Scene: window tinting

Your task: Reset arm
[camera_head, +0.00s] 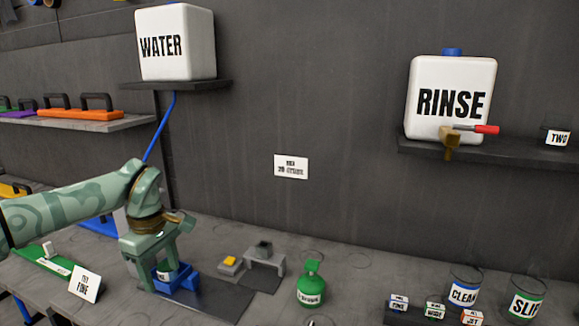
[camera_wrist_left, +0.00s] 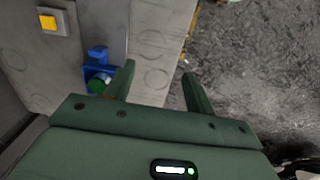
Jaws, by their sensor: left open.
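My left arm (camera_head: 75,207), pale green with darker patterns, comes in from the left in the head view. Its gripper (camera_head: 163,272) points down at the bench, overlapping a blue holder (camera_head: 186,284) that has a small labelled container in it. In the left wrist view my left gripper (camera_wrist_left: 160,82) is open with nothing between its two dark green fingers. The blue holder (camera_wrist_left: 99,56) with a green-topped item lies just left of the left finger there, so the gripper is beside it. My right gripper is not in view.
A green bottle (camera_head: 311,286) stands on the bench, near a grey stand (camera_head: 265,258) and a yellow button (camera_head: 230,261). A WATER tank (camera_head: 176,42) and a RINSE tank (camera_head: 451,98) sit on wall shelves. CLEAR (camera_head: 463,295) and SLIP (camera_head: 525,305) containers stand at right.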

